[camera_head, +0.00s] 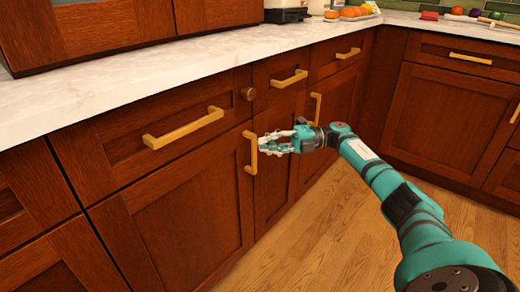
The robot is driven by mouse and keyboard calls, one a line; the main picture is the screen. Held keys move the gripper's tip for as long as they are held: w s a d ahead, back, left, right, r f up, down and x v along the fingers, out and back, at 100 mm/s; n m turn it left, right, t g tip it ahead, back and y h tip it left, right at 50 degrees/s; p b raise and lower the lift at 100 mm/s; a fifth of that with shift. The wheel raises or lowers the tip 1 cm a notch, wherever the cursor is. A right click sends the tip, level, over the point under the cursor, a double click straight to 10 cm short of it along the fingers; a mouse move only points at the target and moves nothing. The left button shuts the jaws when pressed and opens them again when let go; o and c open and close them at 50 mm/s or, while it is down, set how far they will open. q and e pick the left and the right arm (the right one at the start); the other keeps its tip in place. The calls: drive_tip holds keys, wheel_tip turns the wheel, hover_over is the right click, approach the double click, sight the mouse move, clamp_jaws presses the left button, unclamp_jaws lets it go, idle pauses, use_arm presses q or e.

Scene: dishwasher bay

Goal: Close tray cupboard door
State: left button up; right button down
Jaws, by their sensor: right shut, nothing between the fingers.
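Brown wooden cupboard doors stand below the counter; I cannot tell for sure which one is the tray cupboard door. The wide left door (185,215) looks flush with the cabinet front and has a vertical brass handle (250,153) at its right edge. A narrow door (277,160) stands to the right of it and also looks flush or nearly so. My right gripper (265,143) is shut and empty, with its fingertips right beside the brass handle; I cannot tell whether they touch it. It hides part of the narrow door. My left gripper is out of view.
A pale marble counter (180,72) runs above drawers with brass handles, including a wide drawer (165,140). Another cabinet run (450,125) closes off the right side. Fruit lies on the counter at the back. The wooden floor (320,245) is clear.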

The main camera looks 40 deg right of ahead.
drive_tip(key=shift+w, duration=0.5)
drive_tip(key=shift+w+r, duration=0.1)
